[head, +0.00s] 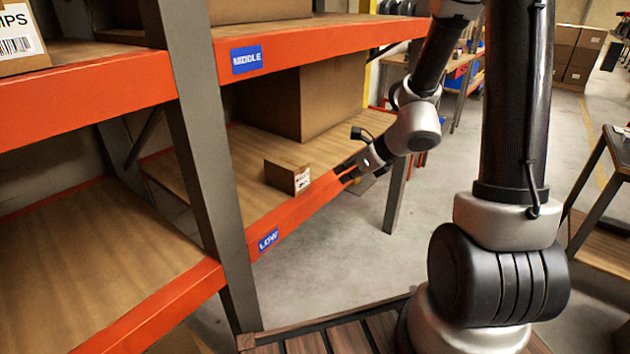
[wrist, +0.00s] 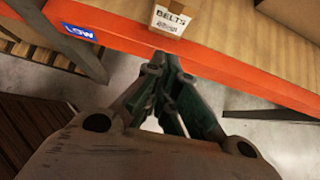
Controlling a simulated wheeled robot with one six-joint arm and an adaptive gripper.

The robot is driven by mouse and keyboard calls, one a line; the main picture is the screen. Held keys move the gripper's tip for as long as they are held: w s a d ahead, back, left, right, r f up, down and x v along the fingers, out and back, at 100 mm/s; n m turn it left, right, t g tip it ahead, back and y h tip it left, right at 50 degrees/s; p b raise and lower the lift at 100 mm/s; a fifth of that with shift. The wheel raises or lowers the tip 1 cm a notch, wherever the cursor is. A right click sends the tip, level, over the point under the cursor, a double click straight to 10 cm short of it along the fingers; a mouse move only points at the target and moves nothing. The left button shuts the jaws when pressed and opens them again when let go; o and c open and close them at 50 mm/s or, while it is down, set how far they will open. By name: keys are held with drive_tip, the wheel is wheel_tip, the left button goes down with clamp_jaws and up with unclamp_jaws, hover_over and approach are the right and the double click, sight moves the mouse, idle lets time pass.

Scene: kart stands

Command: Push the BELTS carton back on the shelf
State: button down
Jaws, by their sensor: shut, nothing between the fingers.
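The BELTS carton (head: 287,176) is a small brown box with a white label on its face. It stands upright at the front edge of the low shelf (head: 225,190). In the wrist view the BELTS carton (wrist: 177,14) is at the top, its label facing me. My gripper (head: 347,178) is shut and empty at the orange front beam, to the right of the carton in the head view. In the wrist view my gripper (wrist: 165,62) points at the beam just below the carton. I cannot tell whether the fingertips touch anything.
A large brown carton (head: 310,100) stands on the low shelf behind the small one. A blue LOW sign (head: 268,240) is on the orange beam. A grey upright (head: 200,150) stands to the left. Bare shelf shows behind the BELTS carton.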

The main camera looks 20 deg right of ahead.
sight(276, 165)
drive_tip(key=shift+w+a+r+x, duration=0.1)
drive_tip(key=shift+w+r+x, duration=0.2)
drive_tip(key=shift+x, duration=1.9)
drive_tip(key=shift+w+a+r+x, duration=0.15)
drive_tip(key=shift+w+r+x, duration=0.15)
drive_tip(key=shift+x, duration=1.85)
drive_tip(key=shift+w+a+r+x, duration=0.1)
drive_tip(key=shift+w+r+x, duration=0.2)
drive_tip(key=shift+x, duration=1.9)
drive_tip(key=w+a, duration=0.3)
drive_tip(key=w, duration=0.1)
drive_tip(key=w+a, duration=0.3)
drive_tip(key=w, duration=0.1)
drive_tip(key=w+a, duration=0.3)
drive_tip(key=w, duration=0.1)
drive_tip(key=shift+w, duration=0.25)
